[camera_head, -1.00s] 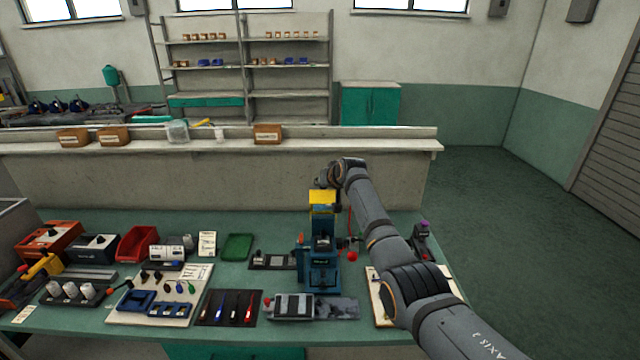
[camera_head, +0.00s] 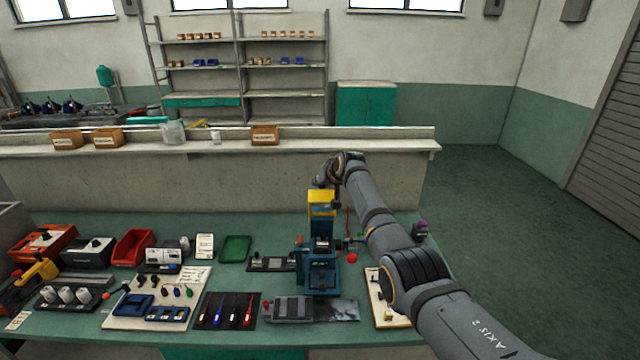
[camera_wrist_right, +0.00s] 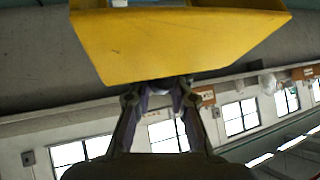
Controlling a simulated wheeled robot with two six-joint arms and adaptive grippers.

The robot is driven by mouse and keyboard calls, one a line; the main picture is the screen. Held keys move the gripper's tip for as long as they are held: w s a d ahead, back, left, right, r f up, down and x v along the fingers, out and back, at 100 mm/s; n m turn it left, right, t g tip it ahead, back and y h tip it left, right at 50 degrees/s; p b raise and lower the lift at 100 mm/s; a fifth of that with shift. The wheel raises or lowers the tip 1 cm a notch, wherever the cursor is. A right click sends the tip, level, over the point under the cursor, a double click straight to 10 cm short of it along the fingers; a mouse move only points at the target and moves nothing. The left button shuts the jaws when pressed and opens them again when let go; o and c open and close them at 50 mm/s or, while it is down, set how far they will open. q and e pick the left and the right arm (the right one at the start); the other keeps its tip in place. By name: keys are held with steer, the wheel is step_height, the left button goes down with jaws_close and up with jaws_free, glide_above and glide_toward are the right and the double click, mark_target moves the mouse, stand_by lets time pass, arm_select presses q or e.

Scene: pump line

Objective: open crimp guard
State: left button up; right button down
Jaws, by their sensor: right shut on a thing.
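The crimp guard (camera_head: 321,203) is a yellow cover at the top of the blue crimp press (camera_head: 321,275), which stands on the green bench. My right gripper (camera_head: 322,182) is just above the guard and partly hidden by the arm and guard. In the right wrist view the yellow guard (camera_wrist_right: 180,42) fills the upper part. The fingers of my right gripper (camera_wrist_right: 160,86) meet at the guard's edge and are shut on it; the exact contact is partly hidden. My left gripper is not in view.
A red knob (camera_head: 352,258) is beside the press on the right. A grey fixture (camera_head: 288,309) lies in front of it, and a tool mat (camera_head: 230,311) to the left. A pale partition (camera_head: 230,178) stands behind the bench.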

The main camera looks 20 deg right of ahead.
steer(key=shift+s+f, duration=0.15)
steer(key=shift+f, duration=0.25)
stand_by(0.5)
steer(key=c, duration=1.7)
jaws_free()
steer(key=o, duration=0.5)
steer(key=shift+d+r, duration=0.2)
steer(key=shift+a+r, duration=0.1)
steer(key=v, duration=1.1)
steer(key=shift+s+r, duration=0.25)
steer(key=shift+s, duration=0.05)
